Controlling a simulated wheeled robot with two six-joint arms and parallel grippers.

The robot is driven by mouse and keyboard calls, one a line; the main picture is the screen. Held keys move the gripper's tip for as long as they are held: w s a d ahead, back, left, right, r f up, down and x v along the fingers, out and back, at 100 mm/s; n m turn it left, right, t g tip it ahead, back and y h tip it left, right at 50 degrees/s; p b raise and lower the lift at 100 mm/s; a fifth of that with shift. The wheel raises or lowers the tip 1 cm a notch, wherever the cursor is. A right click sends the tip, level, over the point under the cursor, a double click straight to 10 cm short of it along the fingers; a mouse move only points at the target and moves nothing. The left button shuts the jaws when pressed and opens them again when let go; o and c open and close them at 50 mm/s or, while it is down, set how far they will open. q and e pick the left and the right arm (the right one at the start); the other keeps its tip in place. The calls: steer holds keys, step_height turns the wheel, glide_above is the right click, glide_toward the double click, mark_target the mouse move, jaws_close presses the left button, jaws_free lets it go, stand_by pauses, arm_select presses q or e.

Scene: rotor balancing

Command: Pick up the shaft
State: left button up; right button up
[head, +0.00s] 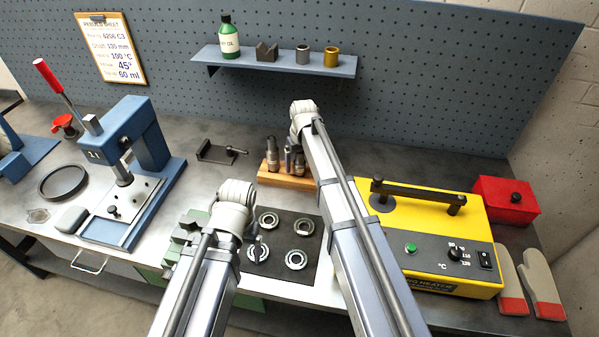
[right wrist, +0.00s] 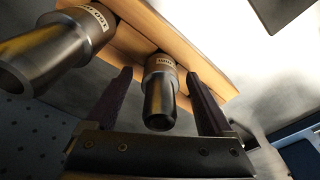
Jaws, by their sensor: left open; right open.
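Dark stepped metal shafts with pale labels stand upright in a wooden rack (head: 285,180); the label text is too small to read. In the right wrist view, one shaft (right wrist: 160,92) lies between the two fingers of my right gripper (right wrist: 158,80), with gaps on both sides. A second shaft (right wrist: 45,58) stands at the left of that view. My right gripper is open; in the head view its wrist partly hides the rack. A shaft (head: 272,155) shows at the rack's left end. My left gripper (head: 240,215) is open above the bearing mat, its fingers mostly hidden.
A dark mat (head: 285,275) holds several ring bearings. A yellow heater (head: 430,230) stands at right, a blue press (head: 130,175) at left. A dark holder with a thin rod (head: 218,151) lies left of the rack. A shelf (head: 275,62) hangs behind.

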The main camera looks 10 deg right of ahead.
steer(key=shift+c, duration=0.2)
jaws_close()
stand_by(0.6)
